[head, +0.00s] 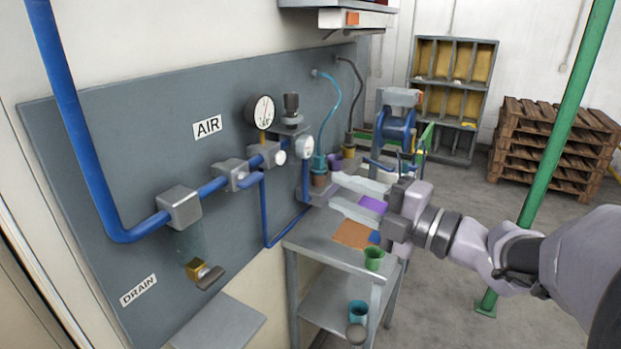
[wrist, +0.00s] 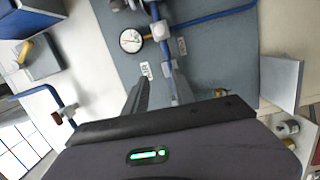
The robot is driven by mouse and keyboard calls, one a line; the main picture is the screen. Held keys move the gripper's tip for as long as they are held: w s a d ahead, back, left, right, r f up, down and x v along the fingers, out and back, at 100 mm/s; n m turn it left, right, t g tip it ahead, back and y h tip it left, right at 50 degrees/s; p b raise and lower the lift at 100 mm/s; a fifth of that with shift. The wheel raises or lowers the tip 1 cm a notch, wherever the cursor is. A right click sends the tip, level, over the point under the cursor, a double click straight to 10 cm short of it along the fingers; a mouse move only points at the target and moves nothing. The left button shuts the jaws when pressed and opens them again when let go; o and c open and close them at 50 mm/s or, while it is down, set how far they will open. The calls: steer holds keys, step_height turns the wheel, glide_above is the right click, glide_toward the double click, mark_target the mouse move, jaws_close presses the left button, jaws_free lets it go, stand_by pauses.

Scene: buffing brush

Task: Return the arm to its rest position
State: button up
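My gripper (head: 333,189) is over the small grey bench, pointing left toward the wall panel. Its two pale fingers are apart, with nothing seen held between them. In the wrist view my gripper (wrist: 158,82) also shows a gap between its dark fingers, with the grey panel (wrist: 205,60) beyond. My arm (head: 500,255) reaches in from the right, stretched out over the bench. No buffing brush can be made out for certain.
The bench (head: 325,249) carries an orange cloth (head: 352,235), a purple item (head: 373,204) and a green cup (head: 374,259). Blue pipes (head: 90,170) and gauges (head: 261,111) stick out from the wall.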

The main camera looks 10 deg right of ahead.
steer(key=w+d+r+m+t+h, duration=0.35)
steer(key=d+m+t+h, duration=0.2)
steer(key=m+h, duration=0.5)
steer(key=s+d+f+m+g+h, duration=0.3)
steer(key=s+f+m+g+h, duration=0.35)
steer(key=m, duration=0.65)
steer(key=s+a+f+m+g+y, duration=0.3)
steer(key=s+a+f, duration=0.3)
steer(key=s, duration=0.3)
steer(key=s+a+f+m+g+y, duration=0.3)
steer(key=s+a+f+m, duration=0.1)
steer(key=s, duration=0.5)
steer(key=shift+a+f, duration=0.85)
steer(key=shift+a, duration=0.15)
